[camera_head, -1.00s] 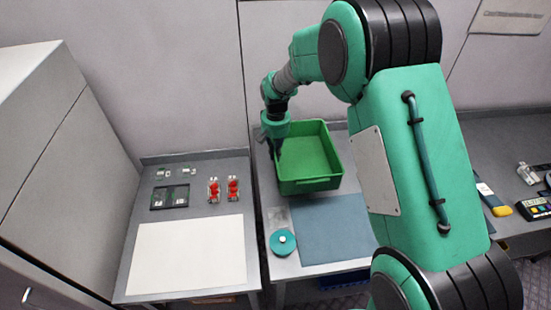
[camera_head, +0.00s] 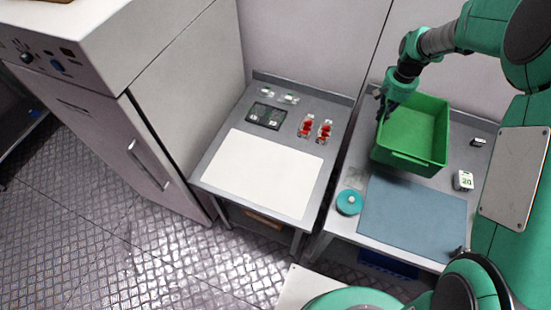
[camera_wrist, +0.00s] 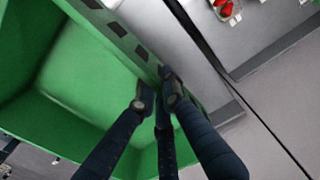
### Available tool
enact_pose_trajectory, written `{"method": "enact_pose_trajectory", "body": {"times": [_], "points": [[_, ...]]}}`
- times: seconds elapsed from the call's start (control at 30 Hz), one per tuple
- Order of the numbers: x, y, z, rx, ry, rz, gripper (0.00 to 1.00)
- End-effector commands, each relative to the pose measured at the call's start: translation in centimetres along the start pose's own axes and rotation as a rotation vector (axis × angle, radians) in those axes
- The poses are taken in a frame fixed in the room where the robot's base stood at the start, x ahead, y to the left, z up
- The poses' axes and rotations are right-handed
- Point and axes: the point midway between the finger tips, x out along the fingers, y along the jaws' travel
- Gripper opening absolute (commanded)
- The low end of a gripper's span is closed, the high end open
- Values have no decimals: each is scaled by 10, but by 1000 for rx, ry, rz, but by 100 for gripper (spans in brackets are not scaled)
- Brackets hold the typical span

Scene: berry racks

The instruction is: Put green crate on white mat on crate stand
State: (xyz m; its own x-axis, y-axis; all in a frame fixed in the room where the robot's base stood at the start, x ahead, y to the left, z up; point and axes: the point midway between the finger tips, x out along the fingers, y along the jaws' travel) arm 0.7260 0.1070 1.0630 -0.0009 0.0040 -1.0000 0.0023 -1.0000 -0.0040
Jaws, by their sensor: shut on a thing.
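The green crate (camera_head: 402,162) is at the right in the head view, over the right-hand table; I cannot tell whether it touches the tabletop. It looks empty. My gripper (camera_head: 384,108) is at the crate's left wall. In the wrist view, my gripper (camera_wrist: 160,92) is shut on the rim of the green crate (camera_wrist: 85,95), with fingers on both sides of the wall. The white mat (camera_head: 262,172) lies flat and bare on the left-hand table, the crate stand (camera_head: 212,160).
Red berry punnets (camera_head: 306,125), small clear punnets and a dark tray (camera_head: 267,115) sit behind the white mat. The right table holds a blue-grey mat (camera_head: 415,215), a teal round object (camera_head: 348,202) and a small white box (camera_head: 463,180). A gap separates the tables. A tall cabinet (camera_head: 165,130) stands left.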

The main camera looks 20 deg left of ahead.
Motion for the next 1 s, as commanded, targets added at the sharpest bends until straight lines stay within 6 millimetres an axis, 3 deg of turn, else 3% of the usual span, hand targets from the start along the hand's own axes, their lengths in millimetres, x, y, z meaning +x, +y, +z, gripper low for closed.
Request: {"method": "enact_pose_trajectory", "body": {"times": [0.33,0.57,1.0], "points": [[-49,-3,0,6,3,0,0],[-48,-36,17,140,2,1,0],[-49,-118,71,522,0,4,0]]}}
